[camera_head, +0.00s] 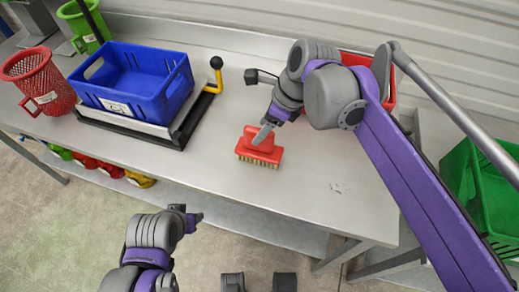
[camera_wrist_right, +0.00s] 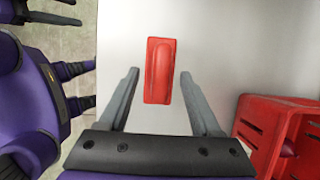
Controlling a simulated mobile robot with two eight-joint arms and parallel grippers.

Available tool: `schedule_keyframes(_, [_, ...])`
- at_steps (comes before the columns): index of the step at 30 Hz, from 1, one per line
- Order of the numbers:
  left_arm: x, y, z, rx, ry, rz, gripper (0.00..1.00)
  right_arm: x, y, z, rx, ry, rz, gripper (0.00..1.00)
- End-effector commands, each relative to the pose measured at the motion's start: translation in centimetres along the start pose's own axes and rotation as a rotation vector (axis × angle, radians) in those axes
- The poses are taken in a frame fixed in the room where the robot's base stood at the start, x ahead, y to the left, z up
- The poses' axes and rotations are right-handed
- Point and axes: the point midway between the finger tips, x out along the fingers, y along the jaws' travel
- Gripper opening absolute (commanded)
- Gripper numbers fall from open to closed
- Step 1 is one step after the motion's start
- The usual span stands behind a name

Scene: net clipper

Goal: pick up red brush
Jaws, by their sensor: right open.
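The red brush (camera_head: 260,155) lies on the grey table with its bristles down and its raised handle up. In the right wrist view the brush (camera_wrist_right: 160,72) shows between and just beyond the two fingertips. My right gripper (camera_head: 264,134) is right over the brush in the head view; its fingers (camera_wrist_right: 158,75) are open on either side of the brush, and I cannot tell whether they touch it. My left gripper (camera_head: 194,220) is in front of the table edge, away from the brush; its finger opening is unclear.
A blue crate (camera_head: 150,105) on a black-edged scale stands at the left, with a red mesh basket (camera_head: 50,100) beside it. A red crate (camera_wrist_right: 262,122) is behind my right arm. A green crate (camera_head: 490,190) is at far right. The table around the brush is clear.

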Motion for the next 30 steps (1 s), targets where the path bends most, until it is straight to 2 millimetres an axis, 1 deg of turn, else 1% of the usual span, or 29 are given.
schedule_keyframes(1, [0.1, 0.0, 0.1, 0.000, 0.000, 0.000, 0.50, 0.6, 0.0, 0.0, -0.001, 0.000, 0.000, 0.65])
schedule_keyframes(5, [0.1, 0.0, 0.1, 0.000, 0.000, 0.000, 0.50, 1.4, 0.0, 0.0, -0.001, 0.000, 0.000, 0.65])
schedule_keyframes(12, [0.3, 0.0, 0.2, 0.000, -0.001, 0.000, 0.50, 4.9, -0.1, 0.0, -0.003, 0.000, 0.000, 0.65])
schedule_keyframes(15, [0.4, 0.0, 0.3, 0.000, -0.002, 0.000, 0.50, 5.9, -0.1, 0.0, -0.002, 0.000, -0.001, 0.65])
schedule_keyframes(18, [0.4, 0.0, 0.3, 0.000, -0.002, 0.000, 0.50, 6.2, -0.1, 0.0, -0.002, 0.000, -0.001, 0.65])
schedule_keyframes(23, [0.4, 0.0, 0.3, 0.000, -0.002, 0.000, 0.50, 6.2, -0.1, 0.0, -0.002, 0.000, -0.001, 0.65])
schedule_keyframes(24, [0.4, 0.0, 0.3, 0.000, -0.002, 0.000, 0.50, 6.2, -0.1, 0.0, -0.002, 0.000, -0.001, 0.61])
schedule_keyframes(26, [0.4, 0.0, 0.3, 0.000, -0.002, 0.000, 0.50, 6.2, -0.1, 0.0, -0.002, 0.000, -0.001, 0.51])
schedule_keyframes(30, [0.4, 0.0, 0.3, 0.000, -0.002, 0.000, 0.50, 6.2, -0.1, -0.1, -0.002, 0.000, -0.001, 0.25])
